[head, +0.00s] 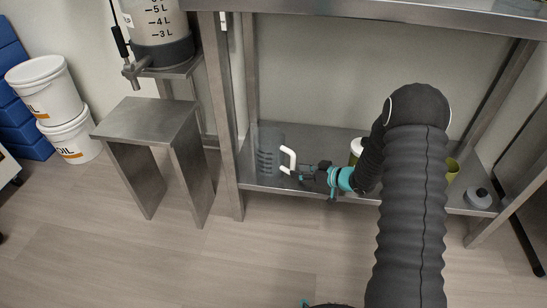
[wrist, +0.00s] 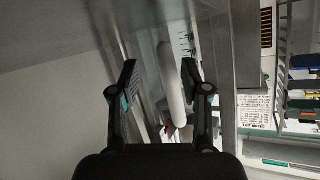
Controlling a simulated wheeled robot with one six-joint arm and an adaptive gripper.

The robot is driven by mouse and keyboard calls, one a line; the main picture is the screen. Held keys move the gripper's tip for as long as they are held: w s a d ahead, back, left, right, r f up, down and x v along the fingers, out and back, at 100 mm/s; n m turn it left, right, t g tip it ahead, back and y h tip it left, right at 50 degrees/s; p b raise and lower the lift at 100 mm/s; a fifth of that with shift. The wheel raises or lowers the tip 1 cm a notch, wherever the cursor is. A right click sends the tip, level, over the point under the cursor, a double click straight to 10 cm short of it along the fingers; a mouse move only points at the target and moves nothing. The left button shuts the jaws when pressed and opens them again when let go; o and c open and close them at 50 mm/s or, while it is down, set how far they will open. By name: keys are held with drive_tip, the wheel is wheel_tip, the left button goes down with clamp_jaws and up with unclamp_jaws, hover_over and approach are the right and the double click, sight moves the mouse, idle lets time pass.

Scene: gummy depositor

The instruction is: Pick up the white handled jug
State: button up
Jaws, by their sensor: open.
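The jug (head: 268,152) stands upright on the low steel shelf in the head view. Its body is clear and greyish, and its white handle (head: 289,160) points right toward my gripper (head: 303,172). In the wrist view the white handle (wrist: 170,85) shows as a long pale bar between the two fingers of my gripper (wrist: 160,75), closer to the right finger. The fingers are apart and not closed on it. I cannot tell whether either finger touches the handle. The jug's clear body is hard to make out behind the handle in the wrist view.
The low shelf (head: 330,140) lies under a steel table with legs on both sides. A white-lidded container (head: 356,147) stands behind my arm, and a grey round item (head: 478,197) lies at right. A steel stool (head: 150,122) and white buckets (head: 70,138) stand left.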

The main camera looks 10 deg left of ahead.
drive_tip(key=x, duration=0.5)
drive_tip(key=shift+s+a+f+b, duration=0.15)
drive_tip(key=shift+s+b, duration=0.05)
drive_tip(key=shift+b, duration=0.2)
clamp_jaws()
